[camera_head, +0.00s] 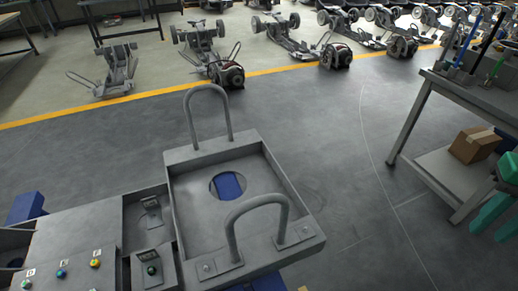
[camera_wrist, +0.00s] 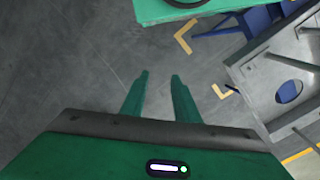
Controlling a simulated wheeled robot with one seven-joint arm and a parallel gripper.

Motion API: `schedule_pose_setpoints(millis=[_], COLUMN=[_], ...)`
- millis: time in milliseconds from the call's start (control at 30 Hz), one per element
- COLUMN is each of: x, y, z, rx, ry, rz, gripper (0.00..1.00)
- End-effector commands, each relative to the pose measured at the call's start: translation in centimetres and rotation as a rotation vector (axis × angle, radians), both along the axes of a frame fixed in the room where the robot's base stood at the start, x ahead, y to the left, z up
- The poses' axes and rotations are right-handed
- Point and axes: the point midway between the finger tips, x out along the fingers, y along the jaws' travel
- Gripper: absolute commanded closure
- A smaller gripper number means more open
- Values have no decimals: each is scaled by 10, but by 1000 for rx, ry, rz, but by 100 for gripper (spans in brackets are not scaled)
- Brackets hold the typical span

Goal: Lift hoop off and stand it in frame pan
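The grey frame pan (camera_head: 195,205) is a shallow tray with a round hole, blue showing through it. Two grey arched hoops stand on it: a far hoop (camera_head: 207,88) at the back edge and a near hoop (camera_head: 256,205) with bolted-looking feet at the front. I cannot tell which hoop the task means. The pan also shows at the right of the wrist view (camera_wrist: 250,92), partly cut off. My gripper (camera_wrist: 160,75) has green fingers apart with only floor between them. It is away from the pan, at the right edge of the head view (camera_head: 487,230).
A workbench (camera_head: 460,95) with upright tools and a cardboard box (camera_head: 475,144) on its lower shelf stands at the right. A panel with coloured knobs (camera_head: 75,250) adjoins the pan at left. Chassis rows (camera_head: 200,45) stand behind a yellow line. Floor between pan and bench is clear.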

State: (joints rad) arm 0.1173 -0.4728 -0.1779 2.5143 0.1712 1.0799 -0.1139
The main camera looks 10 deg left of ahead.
Motion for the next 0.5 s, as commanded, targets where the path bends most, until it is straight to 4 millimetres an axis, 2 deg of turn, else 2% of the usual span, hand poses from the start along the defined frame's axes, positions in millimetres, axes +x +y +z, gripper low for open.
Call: schedule_pose_setpoints(millis=[33, 167, 300, 367, 500], x=[15, 53, 85, 95, 110], y=[11, 50, 105, 131, 199], z=[6, 21, 36, 42, 55], rx=[-4, -14, -19, -21, -21], ry=[1, 1, 1, 1, 2], rz=[105, 414, 753, 899, 1241], gripper=[72, 72, 72, 72, 72])
